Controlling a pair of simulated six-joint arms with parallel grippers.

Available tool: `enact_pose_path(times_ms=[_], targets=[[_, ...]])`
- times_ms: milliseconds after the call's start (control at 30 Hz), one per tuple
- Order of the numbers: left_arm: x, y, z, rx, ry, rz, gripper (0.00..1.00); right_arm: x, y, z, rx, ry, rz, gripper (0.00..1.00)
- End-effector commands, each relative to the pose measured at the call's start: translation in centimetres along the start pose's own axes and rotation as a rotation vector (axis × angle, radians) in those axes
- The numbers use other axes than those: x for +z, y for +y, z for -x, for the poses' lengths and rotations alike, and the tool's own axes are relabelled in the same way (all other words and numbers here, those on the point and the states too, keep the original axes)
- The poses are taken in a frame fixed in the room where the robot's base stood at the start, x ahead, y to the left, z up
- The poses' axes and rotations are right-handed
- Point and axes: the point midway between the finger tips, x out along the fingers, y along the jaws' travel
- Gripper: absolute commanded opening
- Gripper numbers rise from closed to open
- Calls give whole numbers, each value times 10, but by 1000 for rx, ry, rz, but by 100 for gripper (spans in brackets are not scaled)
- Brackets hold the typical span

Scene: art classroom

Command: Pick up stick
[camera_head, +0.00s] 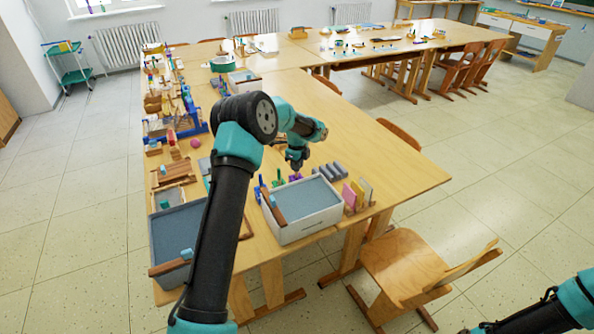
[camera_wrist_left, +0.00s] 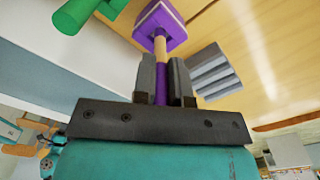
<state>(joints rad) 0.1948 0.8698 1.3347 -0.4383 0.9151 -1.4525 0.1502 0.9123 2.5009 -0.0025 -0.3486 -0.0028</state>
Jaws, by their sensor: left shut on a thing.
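The stick (camera_wrist_left: 160,52), with a pale wooden section and a purple section, shows in the left wrist view. It runs from a purple square base (camera_wrist_left: 160,25) down between my left gripper's fingers. My left gripper (camera_wrist_left: 161,82) is shut on the purple section of the stick. In the head view my left gripper (camera_head: 296,161) is above the purple base (camera_head: 295,177), behind the white bin. The stick itself is too small to make out there. Part of my right arm shows at the lower right, but its gripper is out of view.
A white bin (camera_head: 306,222) with a grey-blue inside stands in front of my left gripper. Grey blocks (camera_head: 331,171) lie to its right. Green pieces (camera_wrist_left: 90,10) are near the purple base. Another bin (camera_head: 157,240) is at left.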

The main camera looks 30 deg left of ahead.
Motion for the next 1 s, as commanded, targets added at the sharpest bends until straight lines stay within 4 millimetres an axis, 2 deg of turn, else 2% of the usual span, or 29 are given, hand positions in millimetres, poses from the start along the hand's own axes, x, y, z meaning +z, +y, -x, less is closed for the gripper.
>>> enact_pose_path(times_ms=[200,400,1000], targets=[[0,-1,42,-4,0,1,0,0,0,0,0,0,0,43],[0,0,68,-1,-1,1,0,0,0,0,0,0,0,43],[0,0,73,0,0,0,0,0,0,0,0,0,0,43]])
